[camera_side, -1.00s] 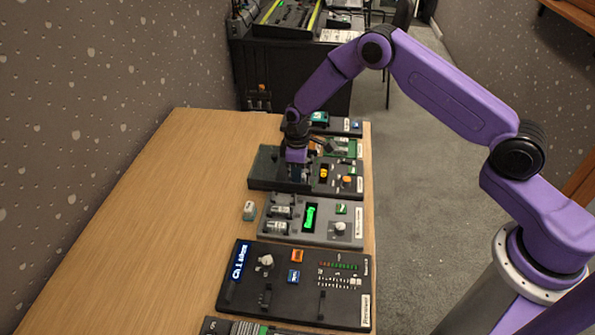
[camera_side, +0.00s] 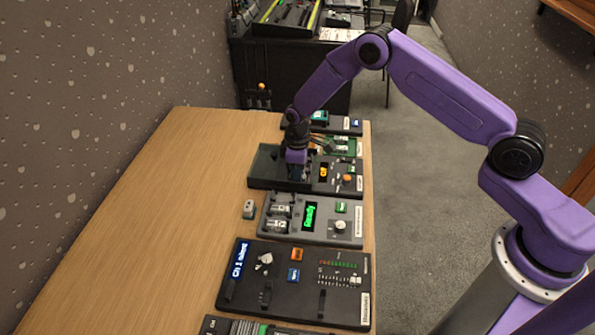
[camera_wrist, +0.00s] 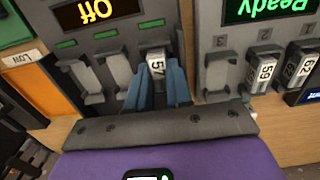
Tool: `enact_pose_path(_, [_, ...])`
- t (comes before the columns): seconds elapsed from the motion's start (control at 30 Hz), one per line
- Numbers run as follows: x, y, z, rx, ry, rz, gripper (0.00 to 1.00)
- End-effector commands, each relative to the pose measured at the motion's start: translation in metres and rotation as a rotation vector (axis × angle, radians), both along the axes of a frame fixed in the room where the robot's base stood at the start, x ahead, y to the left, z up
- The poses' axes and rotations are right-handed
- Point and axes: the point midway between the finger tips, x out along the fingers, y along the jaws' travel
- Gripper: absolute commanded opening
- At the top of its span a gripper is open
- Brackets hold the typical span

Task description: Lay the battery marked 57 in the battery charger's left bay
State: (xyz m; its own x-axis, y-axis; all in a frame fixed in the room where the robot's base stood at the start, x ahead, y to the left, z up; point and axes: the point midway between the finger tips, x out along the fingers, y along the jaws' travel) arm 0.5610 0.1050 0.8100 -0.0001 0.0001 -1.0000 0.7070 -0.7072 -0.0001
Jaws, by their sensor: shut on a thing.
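The battery marked 57 (camera_wrist: 157,62) is pale with a dark label and sits between the blue fingers of my gripper (camera_wrist: 158,88) in the wrist view. My gripper is shut on it, at the picture's rightmost bay of the dark battery charger (camera_wrist: 130,38). The charger's orange display reads Off, upside down in this view. Two bays to the left in the picture look empty. Whether the battery rests on the bay floor is hidden by the fingers. In the side view, my gripper (camera_side: 296,182) is down at the charger (camera_side: 265,165); the battery is hidden there.
A grey unit with a green Ready display (camera_side: 311,216) stands nearer the camera and holds batteries, two marked 59 (camera_wrist: 263,72) and 62 (camera_wrist: 304,66). A small grey object (camera_side: 249,208) stands alone on the table. The table's left part (camera_side: 150,220) is clear.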

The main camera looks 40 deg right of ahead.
Motion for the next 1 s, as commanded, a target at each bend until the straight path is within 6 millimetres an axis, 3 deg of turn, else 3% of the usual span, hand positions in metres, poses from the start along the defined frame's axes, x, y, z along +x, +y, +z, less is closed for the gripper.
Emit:
enact_pose_path(0.47, [0.0003,0.0003,-0.0027,0.000,-0.001,0.001,0.00])
enact_pose_path(0.5, [0.0003,0.0003,-0.0027,0.001,-0.001,0.001,0.33])
enact_pose_path(0.57, [0.0001,0.0006,-0.0027,0.001,-0.001,0.001,0.50])
enact_pose_path(1.0, [-0.0036,0.0047,-0.0033,0.000,0.008,0.006,0.50])
